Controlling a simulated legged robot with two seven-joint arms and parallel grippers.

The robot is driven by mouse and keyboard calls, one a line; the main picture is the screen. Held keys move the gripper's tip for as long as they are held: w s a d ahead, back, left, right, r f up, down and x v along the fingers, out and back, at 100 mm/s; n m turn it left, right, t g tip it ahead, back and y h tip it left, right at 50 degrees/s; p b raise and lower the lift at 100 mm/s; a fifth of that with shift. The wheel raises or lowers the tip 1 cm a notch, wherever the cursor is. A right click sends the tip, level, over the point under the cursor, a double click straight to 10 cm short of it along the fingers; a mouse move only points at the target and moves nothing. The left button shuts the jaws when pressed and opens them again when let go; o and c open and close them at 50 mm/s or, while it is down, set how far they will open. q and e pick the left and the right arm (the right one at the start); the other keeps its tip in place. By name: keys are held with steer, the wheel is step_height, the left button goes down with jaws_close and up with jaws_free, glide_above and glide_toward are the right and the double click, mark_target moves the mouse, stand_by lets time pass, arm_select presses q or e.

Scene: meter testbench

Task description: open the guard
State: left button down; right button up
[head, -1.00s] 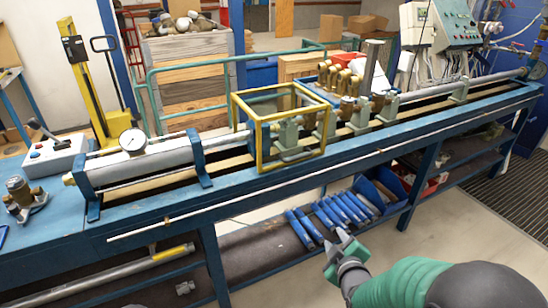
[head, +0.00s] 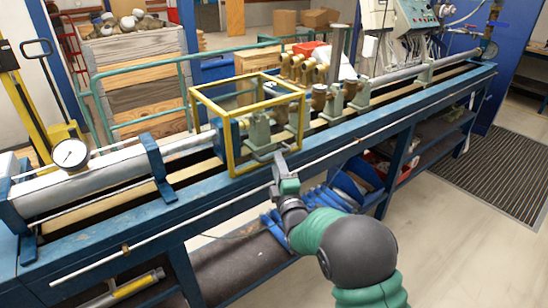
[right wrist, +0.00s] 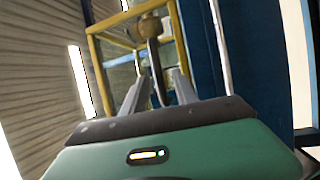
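The guard (head: 229,150) is a box-shaped yellow frame standing over part of the blue test bench, around a pale green clamp fitting (head: 262,136). It looks lowered over the bench. My right gripper (head: 279,160) is at the bench's front edge, just below the guard's lower front side. In the right wrist view the guard's yellow bars (right wrist: 178,40) are ahead of the fingers. The two fingers (right wrist: 157,80) are spread with a gap between them and hold nothing. Contact with the guard cannot be told. My left gripper is not in view.
A long white rail (head: 150,239) runs along the bench front. A dial gauge (head: 70,154) sits on the bench at left. Brass meters (head: 308,72) stand behind the guard. Blue bars (head: 330,198) lie on the lower shelf.

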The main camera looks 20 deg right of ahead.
steer(key=w, duration=0.4)
steer(key=shift+d+r, duration=0.1)
steer(key=shift+r, duration=0.2)
steer(key=shift+w+d, duration=0.15)
steer(key=shift+w, duration=0.05)
steer(key=shift+s, duration=0.1)
jaws_close()
steer(key=shift+f, duration=0.2)
stand_by(0.6)
